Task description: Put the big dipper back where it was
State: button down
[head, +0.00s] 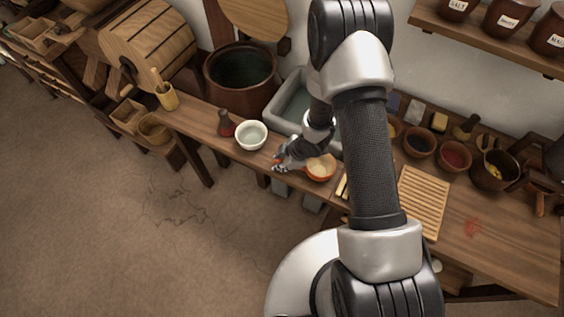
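An orange-brown bowl-shaped vessel with a pale inside (320,167) is at the bench's front edge, just right of my gripper. It may be the big dipper; no handle shows clearly. My gripper (279,164) is low over the front edge, between this vessel and a white bowl (251,135). Its fingers are small and partly hidden by my wrist, so I cannot tell if they are open or shut, or whether they touch the vessel.
A grey stone sink (291,102) lies behind my gripper, partly hidden by my arm. A dark red bottle (226,124) stands left of the white bowl. A slatted board (422,201) and several dark bowls are on the right. Bare bench shows at the far right.

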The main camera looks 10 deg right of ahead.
jog(key=shift+f, duration=0.1)
jog(key=c, duration=1.8)
grip_release()
jog(key=shift+f, duration=0.1)
jog(key=shift+c, duration=0.2)
jog(key=o, duration=0.4)
jog(key=shift+o, duration=0.2)
